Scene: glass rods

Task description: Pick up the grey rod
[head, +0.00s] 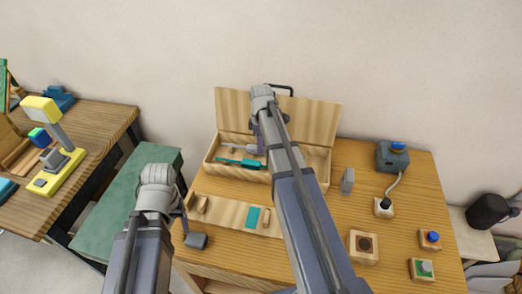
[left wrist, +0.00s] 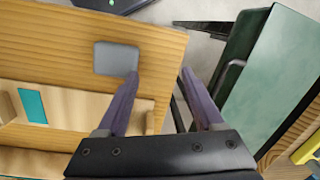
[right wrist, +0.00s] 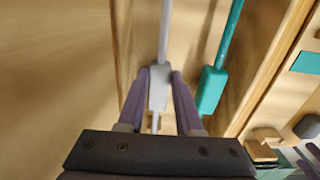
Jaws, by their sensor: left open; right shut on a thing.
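The grey rod (right wrist: 166,35) lies in the open wooden box (head: 268,178), and its pale shaft (head: 235,147) shows in the head view. My right gripper (right wrist: 159,72) reaches down into the box and is shut on the rod's grey block-shaped handle. In the head view my right gripper (head: 260,140) is partly covered by its own arm. My left gripper (left wrist: 161,72) is open and empty over the table's left edge, near a dark grey pad (left wrist: 117,58).
A teal rod (right wrist: 213,88) lies beside the grey one in the box. A wooden rack (head: 226,213) with a teal patch stands in front of the box. A grey block (head: 347,181), a socket block (head: 364,247) and button blocks (head: 424,269) stand to the right.

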